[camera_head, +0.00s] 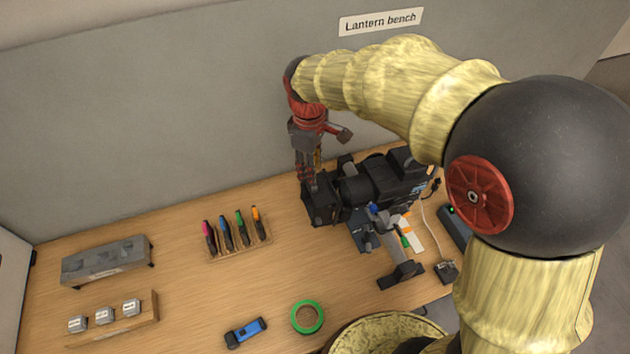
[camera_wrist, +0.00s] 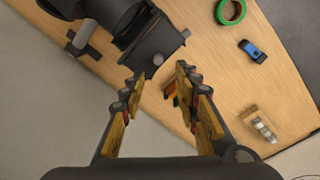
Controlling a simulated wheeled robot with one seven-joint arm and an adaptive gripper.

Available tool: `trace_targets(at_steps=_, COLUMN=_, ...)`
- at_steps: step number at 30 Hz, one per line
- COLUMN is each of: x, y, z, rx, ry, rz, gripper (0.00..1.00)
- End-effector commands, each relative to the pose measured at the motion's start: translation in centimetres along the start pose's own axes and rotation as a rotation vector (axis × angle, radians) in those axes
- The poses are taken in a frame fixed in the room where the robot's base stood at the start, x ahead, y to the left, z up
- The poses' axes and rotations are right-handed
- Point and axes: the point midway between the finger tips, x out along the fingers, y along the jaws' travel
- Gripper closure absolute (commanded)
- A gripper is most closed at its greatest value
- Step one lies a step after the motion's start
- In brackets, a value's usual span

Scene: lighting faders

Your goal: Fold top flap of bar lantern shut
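In the wrist view the lantern's body (camera_wrist: 115,20) fills the top left. A dark flat plate, seemingly the top flap (camera_wrist: 155,40), shows at its front end, with a small round knob near its lower edge. I cannot tell how far the flap is folded. My gripper (camera_head: 311,186) points down at the lantern's front end. In the wrist view my gripper (camera_wrist: 159,76) is open, with nothing between its fingers and its tips close to the plate. Contact is unclear.
A rack of coloured pens (camera_head: 238,236), a grey box (camera_head: 106,260), a tray of small blocks (camera_head: 115,318), a blue tool (camera_head: 246,332) and green tape (camera_head: 307,317) lie on the wooden bench (camera_head: 180,290). A grey wall panel (camera_head: 150,130) stands behind. My arm hides the right side.

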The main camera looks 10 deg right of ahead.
Motion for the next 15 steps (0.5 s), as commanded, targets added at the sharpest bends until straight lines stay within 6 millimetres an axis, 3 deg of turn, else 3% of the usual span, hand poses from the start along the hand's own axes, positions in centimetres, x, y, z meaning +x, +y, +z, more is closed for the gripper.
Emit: trace_targets(at_steps=15, x=6.7, y=0.0, z=0.1, rx=-0.001, ry=-0.003, rz=-0.002, gripper=0.69)
